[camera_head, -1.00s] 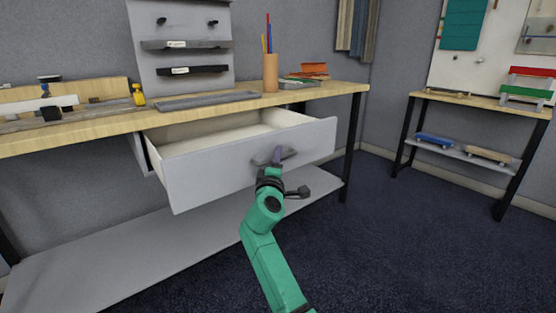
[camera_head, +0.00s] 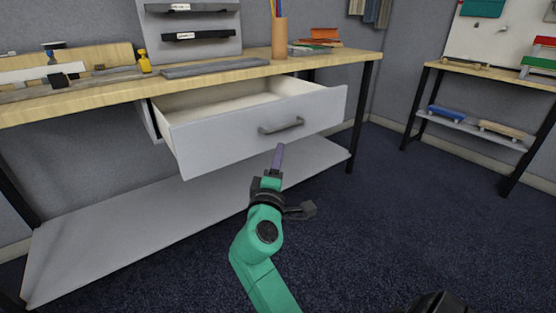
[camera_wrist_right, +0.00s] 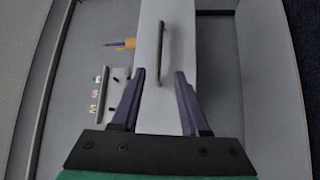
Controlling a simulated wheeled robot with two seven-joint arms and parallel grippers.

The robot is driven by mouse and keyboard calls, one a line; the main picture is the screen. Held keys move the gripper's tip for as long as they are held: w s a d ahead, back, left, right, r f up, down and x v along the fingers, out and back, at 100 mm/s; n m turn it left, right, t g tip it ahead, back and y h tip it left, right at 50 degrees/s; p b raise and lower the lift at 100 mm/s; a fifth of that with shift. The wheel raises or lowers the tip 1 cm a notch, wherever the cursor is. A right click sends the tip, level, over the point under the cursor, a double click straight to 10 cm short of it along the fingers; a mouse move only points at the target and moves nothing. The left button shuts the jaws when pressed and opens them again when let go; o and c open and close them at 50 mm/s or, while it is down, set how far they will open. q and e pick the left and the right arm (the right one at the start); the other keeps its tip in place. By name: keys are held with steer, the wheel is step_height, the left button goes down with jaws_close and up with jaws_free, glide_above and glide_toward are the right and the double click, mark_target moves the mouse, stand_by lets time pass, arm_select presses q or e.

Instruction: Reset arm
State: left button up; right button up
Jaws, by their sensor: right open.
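My right arm is green, and its right gripper (camera_head: 279,158) is in front of and below the drawer handle in the head view. In the right wrist view the gripper (camera_wrist_right: 160,84) shows two purple fingers spread apart with nothing between them. The grey bar handle (camera_head: 281,126) is on the drawer front, apart from the fingers. It also shows in the wrist view (camera_wrist_right: 162,50), beyond the fingertips. The grey drawer (camera_head: 215,146) is pulled out and looks empty where its inside shows. My left gripper is not in view.
The wooden workbench (camera_head: 100,95) holds a pencil cup (camera_head: 279,38), a yellow bottle (camera_head: 144,62) and books (camera_head: 318,42). A grey lower shelf (camera_head: 130,215) spans beneath it. A second table (camera_head: 480,72) stands at the right. The dark carpet between is clear.

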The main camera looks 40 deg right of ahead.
stand_by(0.5)
